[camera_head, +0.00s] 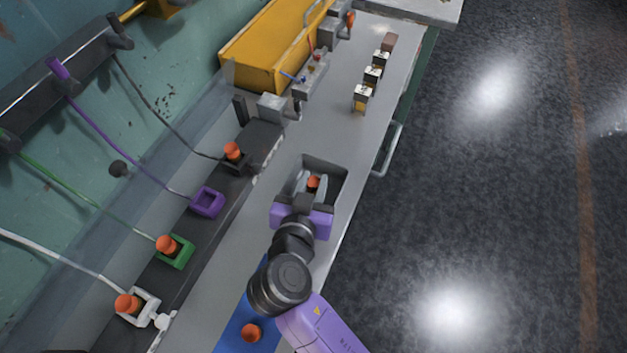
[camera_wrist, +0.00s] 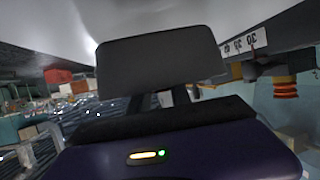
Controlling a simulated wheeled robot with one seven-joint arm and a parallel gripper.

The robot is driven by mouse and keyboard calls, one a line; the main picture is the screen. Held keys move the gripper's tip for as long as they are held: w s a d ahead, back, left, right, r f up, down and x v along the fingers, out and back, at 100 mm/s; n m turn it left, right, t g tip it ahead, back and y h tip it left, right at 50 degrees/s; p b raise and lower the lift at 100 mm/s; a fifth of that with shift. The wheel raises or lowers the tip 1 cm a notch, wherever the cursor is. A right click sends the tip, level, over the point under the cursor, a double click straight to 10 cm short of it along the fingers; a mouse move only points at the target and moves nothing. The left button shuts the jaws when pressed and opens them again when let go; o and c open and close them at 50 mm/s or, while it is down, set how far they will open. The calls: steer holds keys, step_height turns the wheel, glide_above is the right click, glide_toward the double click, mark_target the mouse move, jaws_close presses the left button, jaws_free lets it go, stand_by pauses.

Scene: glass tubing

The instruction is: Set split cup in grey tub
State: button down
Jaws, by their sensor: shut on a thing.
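My gripper (camera_head: 311,184) points down over the grey tub (camera_head: 343,172) on the bench, its two pale fingers closed around a small orange cup (camera_head: 313,181). The cup shows between the fingers, inside the outline of the tub's opening. I cannot tell whether it touches the tub's floor, and any split in it is too small to see. In the wrist view, a dark block and my gripper's purple body fill the middle and hide the fingertips and the held cup.
Orange cups sit in the black holder (camera_head: 236,161), green holder (camera_head: 180,254) and white holder (camera_head: 145,304). The purple holder (camera_head: 207,203) is empty. Another orange cup (camera_head: 251,333) lies on a blue mat (camera_head: 231,336). A yellow box (camera_head: 268,50) and small blocks (camera_head: 373,74) stand farther back.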

steer(key=shift+f, duration=0.1)
steer(key=c, duration=1.2)
jaws_free()
steer(key=shift+r, duration=0.2)
steer(key=b+v, duration=0.1)
steer(key=v, duration=1.1)
